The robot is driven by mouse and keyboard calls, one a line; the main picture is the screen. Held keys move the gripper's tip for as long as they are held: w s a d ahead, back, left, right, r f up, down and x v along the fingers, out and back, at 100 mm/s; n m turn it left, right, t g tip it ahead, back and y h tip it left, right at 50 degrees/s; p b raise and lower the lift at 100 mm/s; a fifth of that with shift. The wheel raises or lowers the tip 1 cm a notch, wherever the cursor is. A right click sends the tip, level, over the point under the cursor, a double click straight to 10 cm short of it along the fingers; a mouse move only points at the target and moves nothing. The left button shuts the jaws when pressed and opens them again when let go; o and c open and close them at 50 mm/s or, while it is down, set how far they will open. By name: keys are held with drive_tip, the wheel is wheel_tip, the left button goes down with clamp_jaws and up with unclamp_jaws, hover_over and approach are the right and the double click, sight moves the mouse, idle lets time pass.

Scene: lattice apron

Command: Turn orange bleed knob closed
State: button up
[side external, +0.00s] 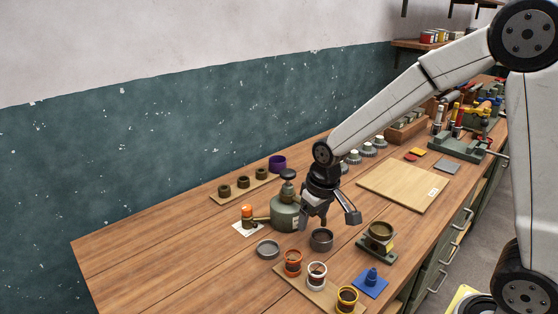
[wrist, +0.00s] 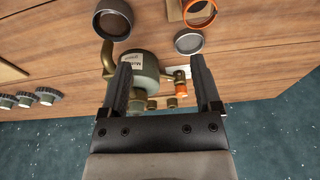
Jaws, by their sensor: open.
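The orange bleed knob (side external: 247,211) sits at the end of a brass fitting on the left side of a round green vessel (side external: 286,212) with a black top knob. In the wrist view the orange knob (wrist: 181,88) lies between my fingers, close to the right finger. The labelled vessel (wrist: 138,68) shows beside it, nearer the left finger. My gripper (side external: 329,220) is open and empty, to the right of the vessel in the side view. In the wrist view my gripper (wrist: 162,64) has its fingers wide apart. I see no contact with the knob.
A grey ring (side external: 268,249) and a dark cup (side external: 321,240) stand in front of the vessel. A board (side external: 322,297) with several coloured-rim cups is at the front. A strip (side external: 228,192) with dark rings lies behind. The bench's left end is clear.

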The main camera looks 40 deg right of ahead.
drive_tip(key=m+g, duration=0.1)
drive_tip(key=g, duration=0.1)
approach(246, 207)
drive_tip(key=shift+s+d+f, duration=0.35)
drive_tip(key=shift+s+f, duration=0.35)
drive_tip(key=shift+w+a+f, duration=0.1)
drive_tip(key=shift+w, duration=0.6)
drive_tip(key=shift+f, duration=0.15)
drive_tip(key=shift+a+f, duration=0.15)
drive_tip(key=shift+f, duration=3.6)
clamp_jaws()
